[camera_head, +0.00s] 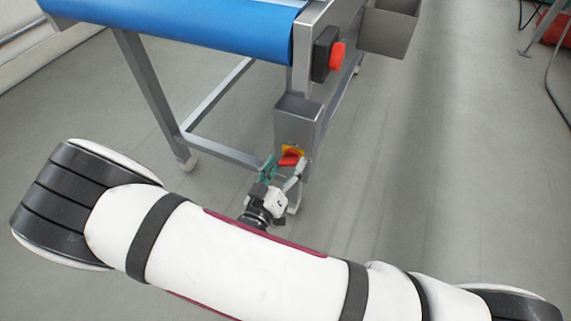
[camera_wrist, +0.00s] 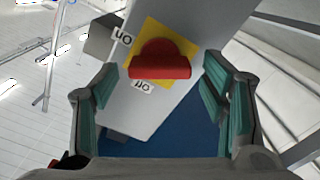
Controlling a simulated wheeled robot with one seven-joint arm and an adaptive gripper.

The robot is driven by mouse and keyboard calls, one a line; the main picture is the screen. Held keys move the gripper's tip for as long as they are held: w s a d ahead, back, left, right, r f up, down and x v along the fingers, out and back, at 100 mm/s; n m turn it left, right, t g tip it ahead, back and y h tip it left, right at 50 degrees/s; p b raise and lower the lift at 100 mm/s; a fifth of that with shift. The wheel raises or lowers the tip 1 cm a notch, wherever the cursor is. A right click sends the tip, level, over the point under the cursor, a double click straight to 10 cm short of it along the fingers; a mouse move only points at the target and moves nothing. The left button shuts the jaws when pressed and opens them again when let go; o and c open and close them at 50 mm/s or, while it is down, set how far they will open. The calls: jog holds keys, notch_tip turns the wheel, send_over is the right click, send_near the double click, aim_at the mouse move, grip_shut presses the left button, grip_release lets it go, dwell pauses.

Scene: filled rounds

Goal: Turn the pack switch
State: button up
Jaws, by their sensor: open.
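The pack switch is a red knob (camera_head: 290,159) on a yellow plate (camera_head: 293,149), on the front of a grey box (camera_head: 299,118) at the conveyor's end. In the wrist view the red knob (camera_wrist: 160,68) has its straight bar lying across the picture, with the yellow plate (camera_wrist: 187,43) behind it. White labels sit to the left of the plate (camera_wrist: 123,38) and below it (camera_wrist: 143,87); their small lettering appears upside down. My gripper (camera_head: 284,169) is open, with its green-padded fingers on either side of the knob in the wrist view (camera_wrist: 160,80). The fingers appear clear of the knob.
A black block with a red button (camera_head: 337,55) is mounted above the switch box. The blue conveyor belt (camera_head: 190,22) is at upper left on grey metal legs. A grey bin (camera_head: 388,30) hangs at the upper right.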

jog(key=v, duration=1.1)
jog(key=shift+s, duration=0.4)
jog(key=shift+a, duration=0.1)
